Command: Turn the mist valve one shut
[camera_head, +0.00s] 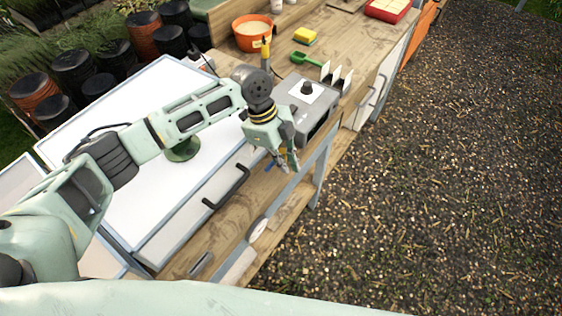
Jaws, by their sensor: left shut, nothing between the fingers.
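A grey box (312,119) stands on the wooden bench, with a black knob (307,88) on a white plate on its top. I cannot tell for sure whether this knob is the mist valve one; no label is readable. A green round piece (183,149) sits on the white case, partly hidden under my left arm. My left gripper (289,163) is shut and empty, pointing down just in front of the grey box, near the bench's front edge. It is apart from the knob. My right gripper is not in view.
A large white case (140,205) with a black handle (228,187) fills the bench's left. Behind the grey box are an orange pot (252,36), a yellow sponge (305,36), a green scoop (306,58) and white tags (337,73). Gravel lies open at right.

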